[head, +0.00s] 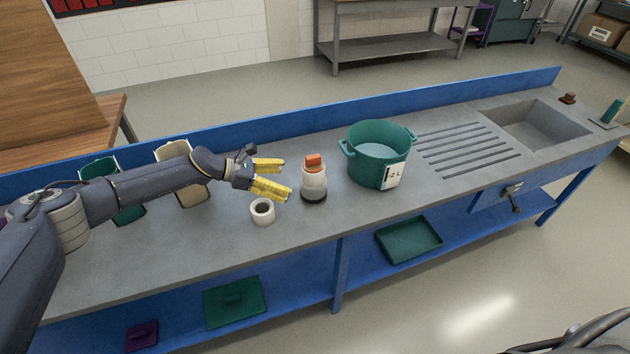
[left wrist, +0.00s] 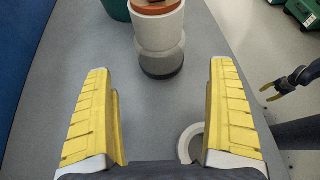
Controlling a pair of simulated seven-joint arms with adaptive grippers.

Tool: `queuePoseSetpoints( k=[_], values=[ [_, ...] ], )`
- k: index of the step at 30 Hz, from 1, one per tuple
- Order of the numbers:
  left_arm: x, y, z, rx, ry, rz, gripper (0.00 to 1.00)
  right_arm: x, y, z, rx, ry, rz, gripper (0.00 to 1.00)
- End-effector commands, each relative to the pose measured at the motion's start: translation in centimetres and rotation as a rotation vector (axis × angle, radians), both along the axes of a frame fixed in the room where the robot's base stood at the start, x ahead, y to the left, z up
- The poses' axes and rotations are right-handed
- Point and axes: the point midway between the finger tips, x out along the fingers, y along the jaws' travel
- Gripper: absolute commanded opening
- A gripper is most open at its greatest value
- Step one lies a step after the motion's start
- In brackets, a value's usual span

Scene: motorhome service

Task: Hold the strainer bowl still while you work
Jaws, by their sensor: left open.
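The strainer (head: 314,181) stands upright on the grey worktop, with a white body, a grey lower part, a dark base and an orange top. I take its lower part (left wrist: 161,58) to be the bowl. My left gripper (head: 272,177) is open, just left of the strainer in the head view. In the left wrist view the strainer stands ahead, between the lines of the two yellow fingers (left wrist: 161,115), not touching them. My right gripper (left wrist: 270,92) shows small at the right of the left wrist view; its opening is unclear.
A white ring or roll (head: 262,211) lies on the worktop near my left gripper. A green two-handled pot (head: 366,165) with a white label stands right of the strainer. Beyond it are drain grooves and a sink (head: 546,127). Green and beige containers stand behind my left arm.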

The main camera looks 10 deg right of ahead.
Motion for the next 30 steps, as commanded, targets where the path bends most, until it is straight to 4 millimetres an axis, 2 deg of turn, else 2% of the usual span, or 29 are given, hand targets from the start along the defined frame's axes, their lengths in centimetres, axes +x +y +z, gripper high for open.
queuePoseSetpoints(
  k=[8, 21, 30],
  values=[
    [0.0, -0.5, -1.4, 0.042, -0.029, -0.030, 0.91, 0.0, 0.0, 0.0, 0.000, 0.000, 0.000, 0.44],
    [-0.1, -5.1, -3.8, 0.040, -0.028, -0.028, 0.91, 0.0, 0.0, 0.0, 0.000, 0.000, 0.000, 0.44],
    [0.0, -7.5, -5.1, 0.038, -0.027, -0.027, 0.91, 0.0, 0.0, 0.0, 0.000, 0.000, 0.000, 0.44]
  ],
)
